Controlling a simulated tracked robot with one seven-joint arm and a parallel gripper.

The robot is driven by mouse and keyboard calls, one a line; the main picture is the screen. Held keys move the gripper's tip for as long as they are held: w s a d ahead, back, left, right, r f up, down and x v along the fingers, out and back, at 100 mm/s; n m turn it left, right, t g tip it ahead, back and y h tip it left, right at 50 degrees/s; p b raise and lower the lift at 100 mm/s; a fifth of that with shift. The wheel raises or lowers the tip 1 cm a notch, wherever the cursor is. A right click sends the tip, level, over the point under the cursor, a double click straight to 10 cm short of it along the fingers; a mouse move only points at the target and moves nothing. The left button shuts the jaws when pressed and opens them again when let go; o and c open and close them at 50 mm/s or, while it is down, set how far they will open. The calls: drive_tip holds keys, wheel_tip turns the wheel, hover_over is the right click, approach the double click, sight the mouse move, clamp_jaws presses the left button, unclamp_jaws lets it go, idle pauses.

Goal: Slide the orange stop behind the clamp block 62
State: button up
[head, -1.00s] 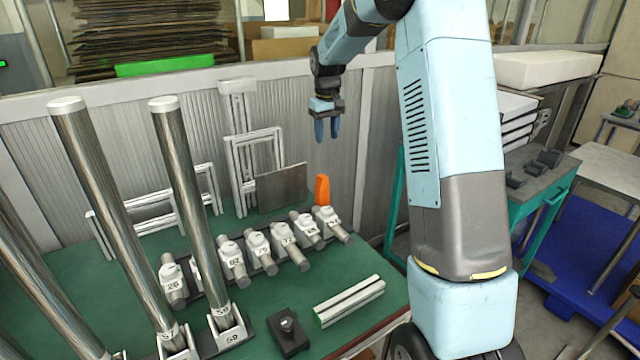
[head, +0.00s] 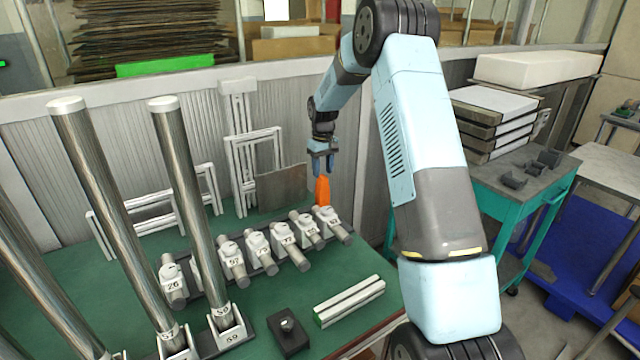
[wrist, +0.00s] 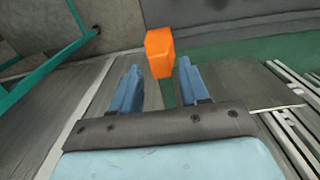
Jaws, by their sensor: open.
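The orange stop (head: 322,190) stands upright on the green table behind the rightmost clamp block (head: 327,215) of the row. In the wrist view the stop (wrist: 160,54) shows just beyond the fingertips, between their lines. My gripper (head: 325,172) is open, pointing down just above the stop, with nothing held. In the wrist view my gripper (wrist: 158,75) shows its two blue fingers apart. The clamp blocks carry small number labels. The leftmost block (head: 172,282) reads 26; I cannot surely tell which of the others reads 62.
Tall steel posts (head: 188,190) stand at the left. A grey plate (head: 282,187) and white frames (head: 160,210) lean at the back wall, left of the stop. A white bar (head: 350,300) and a black block (head: 288,332) lie at the front. Green table is clear between.

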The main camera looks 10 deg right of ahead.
sight(323, 177)
drive_tip(key=shift+f, duration=2.9)
drive_tip(key=shift+c, duration=0.3)
clamp_jaws()
